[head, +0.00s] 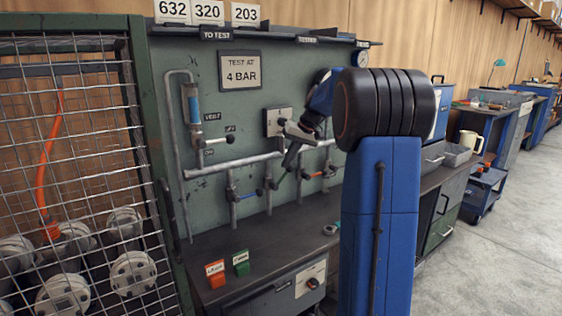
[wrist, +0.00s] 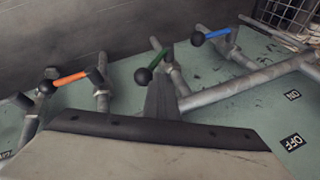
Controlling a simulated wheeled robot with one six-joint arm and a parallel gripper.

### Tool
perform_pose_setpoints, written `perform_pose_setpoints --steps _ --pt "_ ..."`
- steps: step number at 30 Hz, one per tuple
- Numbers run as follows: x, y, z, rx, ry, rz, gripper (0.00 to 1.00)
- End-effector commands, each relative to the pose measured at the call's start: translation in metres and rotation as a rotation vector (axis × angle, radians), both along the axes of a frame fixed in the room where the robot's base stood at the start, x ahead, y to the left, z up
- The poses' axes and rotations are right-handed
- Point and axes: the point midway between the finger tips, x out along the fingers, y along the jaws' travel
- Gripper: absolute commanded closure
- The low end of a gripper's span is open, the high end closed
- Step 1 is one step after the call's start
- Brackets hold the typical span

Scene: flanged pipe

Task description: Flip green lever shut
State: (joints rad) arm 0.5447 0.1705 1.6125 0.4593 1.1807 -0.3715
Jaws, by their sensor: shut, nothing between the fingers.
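The green lever (wrist: 157,60), with a black ball at its end, sits on the middle branch of the pipework. In the head view the green lever (head: 279,180) is small and slants on its pipe, just below my gripper (head: 290,160). In the wrist view the shut tips of my gripper (wrist: 162,84) are right beside the green lever's black ball, with nothing held. I cannot tell whether they touch. The gripper hides part of the pipe behind the lever.
A main pipe (wrist: 245,82) runs along the green panel, near an OFF label (wrist: 293,142).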

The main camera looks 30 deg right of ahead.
Motion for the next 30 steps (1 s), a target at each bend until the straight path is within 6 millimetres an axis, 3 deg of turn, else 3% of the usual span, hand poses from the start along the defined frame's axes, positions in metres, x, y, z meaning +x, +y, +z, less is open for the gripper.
perform_pose_setpoints --steps 10,21,30 --pt "0.001 -0.034 -0.024 0.331 0.014 -0.004 1.00" --pt "0.002 -0.052 -0.050 0.618 0.024 -0.001 1.00" --pt "0.002 -0.057 -0.061 0.637 0.023 -0.001 1.00"
